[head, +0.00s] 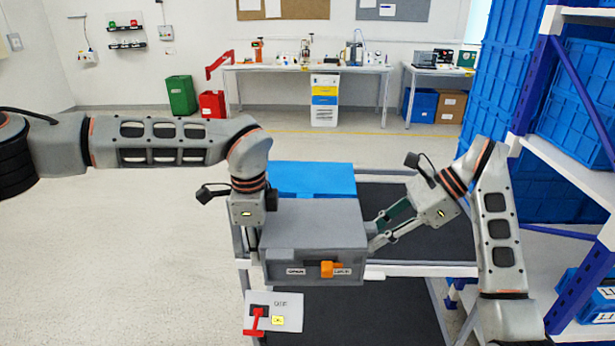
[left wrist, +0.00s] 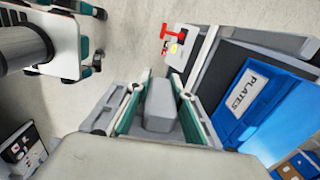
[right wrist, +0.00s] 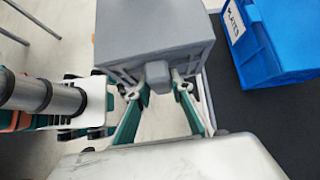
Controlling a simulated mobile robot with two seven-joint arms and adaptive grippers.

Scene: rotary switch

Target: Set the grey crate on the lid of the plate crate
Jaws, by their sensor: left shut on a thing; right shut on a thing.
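The grey crate (head: 314,225), closed on top, is in front of the blue plate crate (head: 312,178) in the head view and hides part of it. My left gripper (head: 252,238) is shut on the handle block (left wrist: 160,105) at the crate's left side. My right gripper (head: 376,238) is shut on the opposite handle block (right wrist: 158,75). The grey crate looks level; the space under it is hidden in the head view. The plate crate shows its PLATES label in the left wrist view (left wrist: 262,110) and stands apart from the grey crate in the right wrist view (right wrist: 270,40).
Both crates are at a cart with dark shelves (head: 430,220). A panel with a red handle (head: 272,313) is at the cart's near left. A rack (head: 580,150) with blue boxes stands close on the right.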

